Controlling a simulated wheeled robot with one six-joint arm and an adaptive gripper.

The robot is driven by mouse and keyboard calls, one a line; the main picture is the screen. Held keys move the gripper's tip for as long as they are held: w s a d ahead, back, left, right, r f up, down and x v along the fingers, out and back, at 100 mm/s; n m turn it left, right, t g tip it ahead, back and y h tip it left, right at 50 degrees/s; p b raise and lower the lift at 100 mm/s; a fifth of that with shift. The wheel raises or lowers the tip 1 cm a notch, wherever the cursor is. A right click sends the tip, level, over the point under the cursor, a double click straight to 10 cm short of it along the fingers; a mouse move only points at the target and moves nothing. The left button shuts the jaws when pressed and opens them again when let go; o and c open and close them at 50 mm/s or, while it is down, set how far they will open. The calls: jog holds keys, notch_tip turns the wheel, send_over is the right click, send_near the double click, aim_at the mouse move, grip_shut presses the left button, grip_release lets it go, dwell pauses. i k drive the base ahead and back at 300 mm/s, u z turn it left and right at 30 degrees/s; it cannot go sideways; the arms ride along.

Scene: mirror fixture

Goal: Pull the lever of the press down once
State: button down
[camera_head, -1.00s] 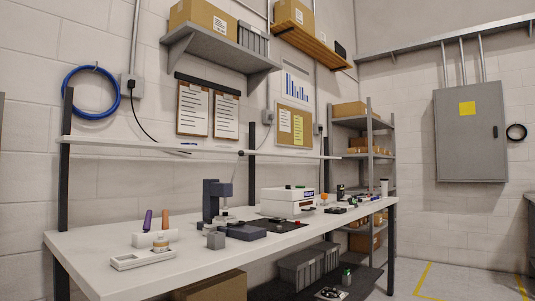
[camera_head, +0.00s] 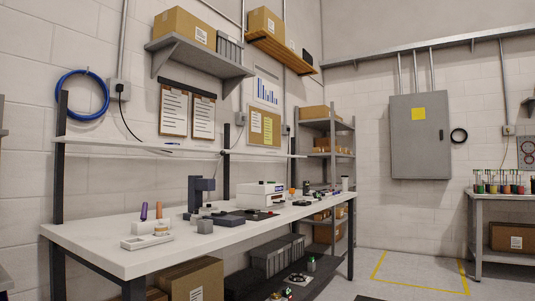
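The press (camera_head: 195,192) is a small dark blue-grey upright machine on the white workbench (camera_head: 110,255), left of the middle of the bench. A thin rod with a small dark knob (camera_head: 222,153) rises up and to the right of the press; it looks like its lever, raised, but it is small and overlaps the shelf edge behind. My gripper is not in view, so its state and its distance from the press do not show.
A white box-shaped device (camera_head: 262,194) stands right of the press. A grey block (camera_head: 205,226) and a white holder (camera_head: 151,227) with purple and orange handles stand in front. A second bench (camera_head: 503,196) stands at the right. Floor between the benches is clear, with yellow lines.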

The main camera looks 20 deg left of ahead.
aim_at(222, 153)
jog(key=u, duration=0.1)
jog(key=i, duration=1.95)
jog(key=u, duration=1.25)
jog(key=i, duration=0.95)
jog(key=u, duration=1.05)
